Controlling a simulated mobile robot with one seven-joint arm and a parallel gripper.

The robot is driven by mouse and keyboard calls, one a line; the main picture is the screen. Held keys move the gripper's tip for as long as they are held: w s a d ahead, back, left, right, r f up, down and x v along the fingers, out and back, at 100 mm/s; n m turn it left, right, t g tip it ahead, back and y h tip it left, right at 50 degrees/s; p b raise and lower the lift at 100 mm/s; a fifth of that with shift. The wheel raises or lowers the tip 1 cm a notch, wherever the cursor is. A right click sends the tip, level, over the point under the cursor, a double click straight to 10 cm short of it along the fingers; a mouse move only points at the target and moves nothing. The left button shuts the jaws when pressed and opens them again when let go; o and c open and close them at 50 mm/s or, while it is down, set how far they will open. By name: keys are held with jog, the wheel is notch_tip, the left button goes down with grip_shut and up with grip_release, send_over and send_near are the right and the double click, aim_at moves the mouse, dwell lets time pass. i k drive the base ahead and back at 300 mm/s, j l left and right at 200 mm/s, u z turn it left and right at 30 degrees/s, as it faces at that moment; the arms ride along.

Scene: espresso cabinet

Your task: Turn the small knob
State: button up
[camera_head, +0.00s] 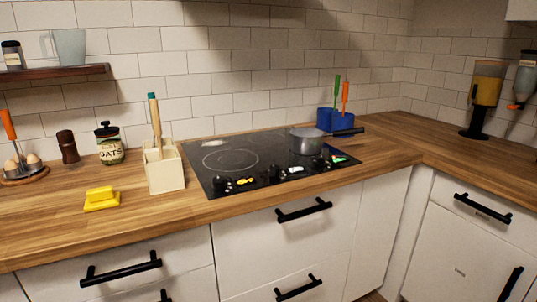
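A black cooktop (262,182) is set into the wooden counter. Along its front edge is a row of small parts. They include a dark knob-like part (222,184) at the left, a yellow piece (244,181), another dark knob-like part (274,172), a white piece (295,169) and a green-and-white piece (339,158) at the right. These are small in the picture, so I cannot tell which one is the small knob or how it is turned. My gripper is not in view.
A grey saucepan (306,143) stands at the cooktop's right, its dark handle pointing right. A blue holder (333,120) is behind. Drawers with black handles (304,211) are below.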

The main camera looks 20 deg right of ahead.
aim_at(321, 159)
jog(key=i+l, duration=0.7)
jog(key=i, duration=0.5)
